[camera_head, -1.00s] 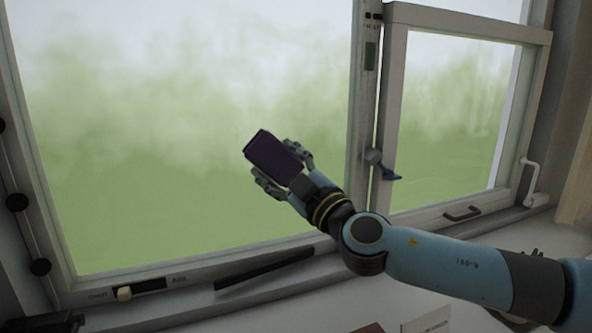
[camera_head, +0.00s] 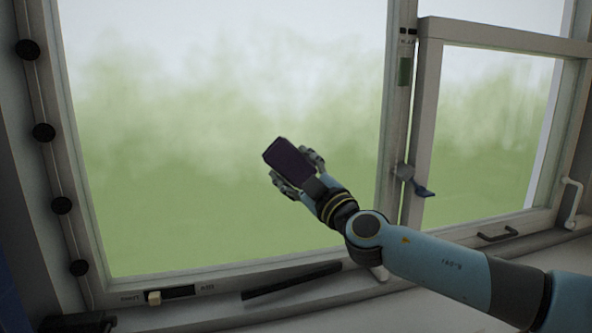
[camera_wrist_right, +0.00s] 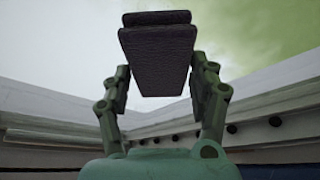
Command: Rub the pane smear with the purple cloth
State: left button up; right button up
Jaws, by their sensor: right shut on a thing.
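The purple cloth (camera_head: 288,162) is a dark, folded pad in my right gripper (camera_head: 297,172), in front of the large left pane (camera_head: 200,215). In the right wrist view the cloth (camera_wrist_right: 158,55) sits between the two fingers (camera_wrist_right: 160,90), which are shut on it from both sides. I cannot tell whether the cloth touches the glass. The pane looks whitish above and green below; I cannot make out a distinct smear on it. Part of the glass is hidden behind the cloth and my right arm. My left gripper is not in view.
A smaller casement (camera_head: 495,130) with a handle (camera_head: 497,233) is at the right. A blue-grey latch (camera_head: 410,178) sticks out from the middle post. A black bar (camera_head: 290,281) lies along the sill. Round black knobs (camera_head: 43,132) line the left frame.

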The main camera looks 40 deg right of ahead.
aim_at(313, 167)
dwell(0.5)
jog(key=shift+w+d+b, duration=0.45)
jog(key=shift+w+b, duration=0.1)
jog(key=shift+w, duration=0.3)
jog(key=shift+s+d+f+b, duration=0.1)
jog(key=shift+s+d+b, duration=0.2)
jog(key=shift+d+b, duration=0.15)
jog(key=shift+s+d+b, duration=0.35)
jog(key=shift+s+d, duration=0.05)
jog(key=shift+d, duration=0.25)
jog(key=shift+s+d+b, duration=0.35)
jog(key=shift+d, duration=0.25)
jog(key=shift+w+b, duration=0.15)
jog(key=shift+b, duration=0.2)
jog(key=shift+w+a+r, duration=0.1)
jog(key=shift+w+a, duration=0.35)
jog(key=shift+a, duration=0.35)
jog(key=shift+w+a+r, duration=0.1)
jog(key=shift+w+a, duration=0.35)
jog(key=shift+a, duration=0.35)
